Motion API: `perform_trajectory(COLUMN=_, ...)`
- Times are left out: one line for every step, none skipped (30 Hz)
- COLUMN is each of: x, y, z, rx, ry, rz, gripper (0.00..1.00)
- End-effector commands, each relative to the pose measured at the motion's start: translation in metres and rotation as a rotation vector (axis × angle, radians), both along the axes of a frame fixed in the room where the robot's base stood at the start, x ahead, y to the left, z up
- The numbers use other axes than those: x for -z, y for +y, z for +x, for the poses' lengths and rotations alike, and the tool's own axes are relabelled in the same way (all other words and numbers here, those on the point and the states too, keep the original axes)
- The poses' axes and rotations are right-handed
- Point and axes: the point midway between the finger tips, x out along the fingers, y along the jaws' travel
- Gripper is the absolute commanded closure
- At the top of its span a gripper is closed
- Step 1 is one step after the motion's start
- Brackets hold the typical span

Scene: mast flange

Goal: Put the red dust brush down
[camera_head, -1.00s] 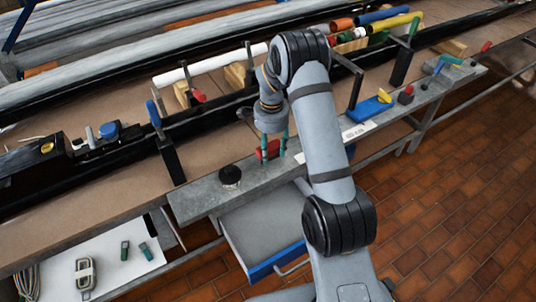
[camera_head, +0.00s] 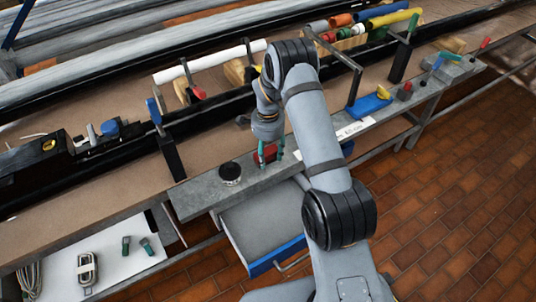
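The red dust brush (camera_head: 266,153) is between the teal fingers of my gripper (camera_head: 269,156). The fingers appear shut on it, one on each side, and partly cover it. The brush is at the grey metal ledge (camera_head: 200,195) along the front of the bench. I cannot tell whether its underside touches the ledge or is slightly above it.
A round black-topped object (camera_head: 230,173) stands on the ledge just left of my gripper. A white label (camera_head: 352,130) and a blue tray (camera_head: 370,106) lie to the right. An open drawer (camera_head: 262,228) is below. A post frame (camera_head: 170,150) stands at left.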

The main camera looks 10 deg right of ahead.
Motion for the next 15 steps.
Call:
perform_trajectory(x=-0.0003, y=0.0001, z=-0.0001, rx=0.000, ry=0.000, rz=0.000, gripper=0.48)
perform_trajectory(x=-0.0003, y=0.0001, z=0.0000, rx=0.000, ry=0.000, rz=0.000, gripper=0.46)
perform_trajectory(x=-0.0003, y=0.0001, z=-0.0001, rx=0.000, ry=0.000, rz=0.000, gripper=0.43)
perform_trajectory(x=-0.0004, y=0.0001, z=0.0000, rx=0.000, ry=0.000, rz=0.000, gripper=0.42)
perform_trajectory(x=-0.0004, y=0.0001, z=0.0000, rx=0.000, ry=0.000, rz=0.000, gripper=0.40)
perform_trajectory(x=-0.0004, y=0.0001, z=-0.0001, rx=0.000, ry=0.000, rz=0.000, gripper=0.38)
perform_trajectory(x=-0.0004, y=0.0001, z=-0.0001, rx=0.000, ry=0.000, rz=0.000, gripper=0.37)
perform_trajectory(x=-0.0004, y=0.0001, z=-0.0001, rx=0.000, ry=0.000, rz=0.000, gripper=0.37)
perform_trajectory(x=-0.0004, y=0.0001, z=0.0000, rx=0.000, ry=0.000, rz=0.000, gripper=0.37)
perform_trajectory(x=-0.0004, y=0.0001, z=-0.0001, rx=0.000, ry=0.000, rz=0.000, gripper=0.37)
perform_trajectory(x=-0.0004, y=0.0001, z=-0.0001, rx=0.000, ry=0.000, rz=0.000, gripper=0.37)
perform_trajectory(x=-0.0005, y=0.0001, z=0.0000, rx=0.000, ry=0.000, rz=0.000, gripper=0.37)
perform_trajectory(x=-0.0005, y=0.0001, z=-0.0001, rx=0.000, ry=0.000, rz=0.000, gripper=0.37)
perform_trajectory(x=-0.0007, y=0.0001, z=0.0000, rx=0.000, ry=0.000, rz=0.000, gripper=0.37)
perform_trajectory(x=-0.0017, y=0.0001, z=0.0000, rx=0.000, ry=0.000, rz=0.000, gripper=0.37)
